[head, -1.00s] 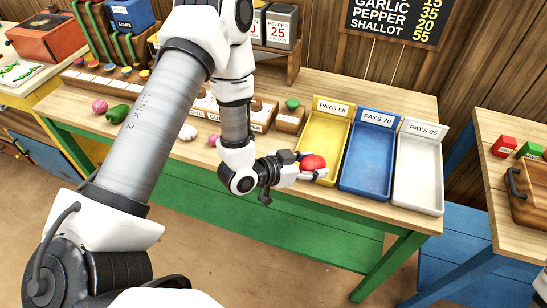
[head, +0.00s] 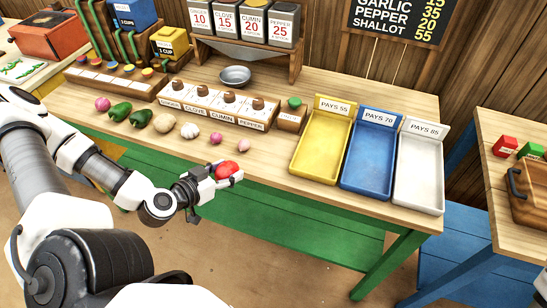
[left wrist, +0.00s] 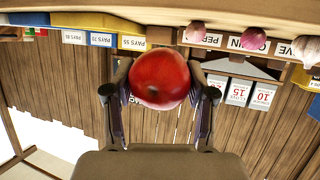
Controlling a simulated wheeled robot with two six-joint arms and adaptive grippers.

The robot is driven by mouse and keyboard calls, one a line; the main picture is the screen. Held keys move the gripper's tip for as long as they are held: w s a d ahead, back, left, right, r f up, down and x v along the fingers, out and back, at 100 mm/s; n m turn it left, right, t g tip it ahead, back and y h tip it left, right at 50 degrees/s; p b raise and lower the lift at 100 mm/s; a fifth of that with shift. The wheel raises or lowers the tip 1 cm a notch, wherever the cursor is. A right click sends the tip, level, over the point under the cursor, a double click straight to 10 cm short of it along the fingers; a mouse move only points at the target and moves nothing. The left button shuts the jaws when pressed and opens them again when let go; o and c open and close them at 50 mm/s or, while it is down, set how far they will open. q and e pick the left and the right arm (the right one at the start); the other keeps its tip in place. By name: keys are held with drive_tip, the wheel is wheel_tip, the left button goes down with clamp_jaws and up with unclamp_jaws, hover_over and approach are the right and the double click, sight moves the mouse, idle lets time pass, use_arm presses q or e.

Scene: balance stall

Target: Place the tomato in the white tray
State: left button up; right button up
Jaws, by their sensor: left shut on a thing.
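My left gripper (head: 213,179) is shut on the red tomato (head: 228,170) and holds it just off the front edge of the stall table, below the small pink bulbs. In the left wrist view the tomato (left wrist: 160,80) sits between the two fingers. The white tray (head: 418,175), marked PAYS 85, stands at the right end of the table and looks empty. It is well to the right of the gripper. My right gripper is not in view.
A yellow tray (head: 321,150) and a blue tray (head: 368,160), both empty, stand left of the white one. Vegetables, including a garlic bulb (head: 190,131), line the front edge. A spice rack (head: 215,105) and a metal bowl (head: 235,75) stand behind.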

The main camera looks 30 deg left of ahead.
use_arm(q)
drive_tip(key=b+x, duration=0.2)
drive_tip(key=b, duration=0.1)
drive_tip(key=d+b+x, duration=0.1)
drive_tip(key=b+x, duration=0.5)
drive_tip(key=shift+w+d+r, duration=0.15)
drive_tip(key=shift+d+r, duration=0.15)
drive_tip(key=shift+r, duration=0.1)
drive_tip(key=b, duration=0.1)
hover_over(273, 158)
drive_tip(key=shift+s+r, duration=0.2)
drive_tip(key=shift+r, duration=0.2)
drive_tip(key=f, duration=0.2)
drive_tip(key=shift+w+d+f, duration=0.15)
drive_tip(key=shift+w+f, duration=0.05)
drive_tip(key=shift+f, duration=0.4)
drive_tip(key=shift+f, duration=0.1)
drive_tip(key=o, duration=1.2)
